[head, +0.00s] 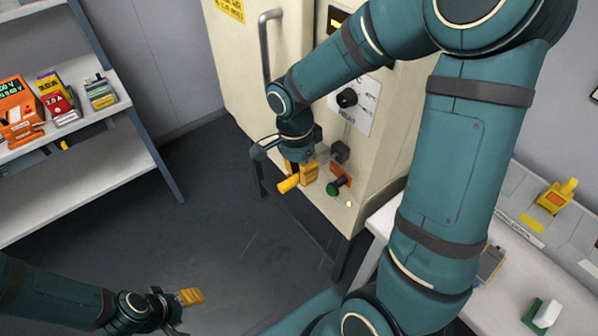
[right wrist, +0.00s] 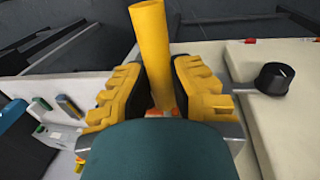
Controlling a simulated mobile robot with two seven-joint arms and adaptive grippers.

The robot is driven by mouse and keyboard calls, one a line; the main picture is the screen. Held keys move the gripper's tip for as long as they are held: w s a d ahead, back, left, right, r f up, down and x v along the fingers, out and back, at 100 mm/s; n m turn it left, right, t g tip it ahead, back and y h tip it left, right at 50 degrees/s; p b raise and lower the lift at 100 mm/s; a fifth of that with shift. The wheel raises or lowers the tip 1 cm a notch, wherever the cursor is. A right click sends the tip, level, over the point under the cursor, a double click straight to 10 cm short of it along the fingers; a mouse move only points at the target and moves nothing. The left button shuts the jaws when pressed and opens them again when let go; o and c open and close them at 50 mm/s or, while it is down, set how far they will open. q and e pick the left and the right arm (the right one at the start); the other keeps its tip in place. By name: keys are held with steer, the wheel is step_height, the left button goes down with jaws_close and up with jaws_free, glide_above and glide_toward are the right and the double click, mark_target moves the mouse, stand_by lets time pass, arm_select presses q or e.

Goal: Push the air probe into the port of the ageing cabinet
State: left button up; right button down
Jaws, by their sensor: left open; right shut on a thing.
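The ageing cabinet (head: 240,65) is the cream cabinet at the back centre. My right gripper (head: 301,178) is in front of its lower face, shut on the yellow air probe (head: 288,184). In the right wrist view the probe (right wrist: 151,45) stands as a thick yellow cylinder between the two yellow fingers (right wrist: 148,92). The probe's other end is mostly hidden by the fingers and wrist. I cannot make out the port clearly, or whether the probe touches the cabinet. My left gripper (head: 190,297) is open and empty, low at the left, away from the cabinet.
A shelf (head: 100,112) with instruments stands left. A white bench (head: 505,290) is right. Open floor (head: 215,215) lies between.

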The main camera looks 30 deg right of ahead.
mark_target(322, 162)
steer(key=shift+w+d+p, duration=0.15)
steer(key=shift+d+p, duration=0.05)
steer(key=shift+d, duration=1.35)
steer(key=shift+w+d+p, duration=0.1)
steer(key=shift+d+p, duration=0.1)
steer(key=shift+d, duration=1.35)
steer(key=c, duration=0.9)
jaws_free()
steer(key=shift+c, duration=0.2)
steer(key=shift+a, duration=0.15)
